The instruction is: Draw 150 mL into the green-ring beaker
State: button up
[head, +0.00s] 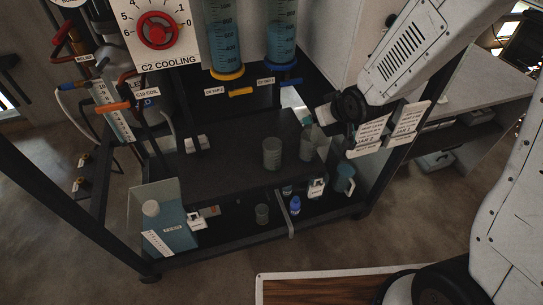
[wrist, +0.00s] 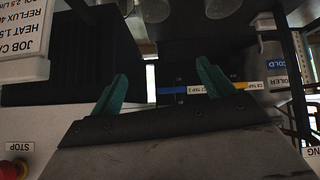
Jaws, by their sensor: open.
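Two clear beakers, one on the left (head: 272,154) and one on the right (head: 308,149), stand on the dark shelf in the head view. I cannot make out a green ring on either. Above hang two graduated columns of blue liquid, one with a yellow collar (head: 223,40) and one with a blue collar (head: 282,35). A yellow tap handle (head: 240,92) and a blue tap handle (head: 289,82) sit below them. My gripper (wrist: 161,72) is open, its teal fingers apart with nothing between them.
The lower shelf holds a blue-grey jug (head: 165,228), a small beaker (head: 262,214), a blue bottle (head: 295,205) and a teal mug (head: 345,180). Job cards (head: 370,135) hang at the right post. A red-dialled cooling panel (head: 157,30) stands upper left. A red stop button (wrist: 13,170) shows in the wrist view.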

jog(key=w+a+f+n+t+y, duration=0.1)
jog(key=a+f+y, duration=0.1)
jog(key=a+f, duration=0.4)
jog(key=n+t+y, duration=0.1)
jog(key=y, duration=0.2)
send_near(267, 143)
jog(key=w, duration=0.1)
jog(key=shift+s+f, duration=0.2)
jog(key=shift+f, duration=0.7)
jog(key=x, duration=0.5)
jog(key=r+x, duration=0.1)
jog(key=x, duration=0.1)
jog(key=shift+w+a, duration=0.35)
jog(key=shift+a, duration=0.1)
jog(key=c, duration=1.1)
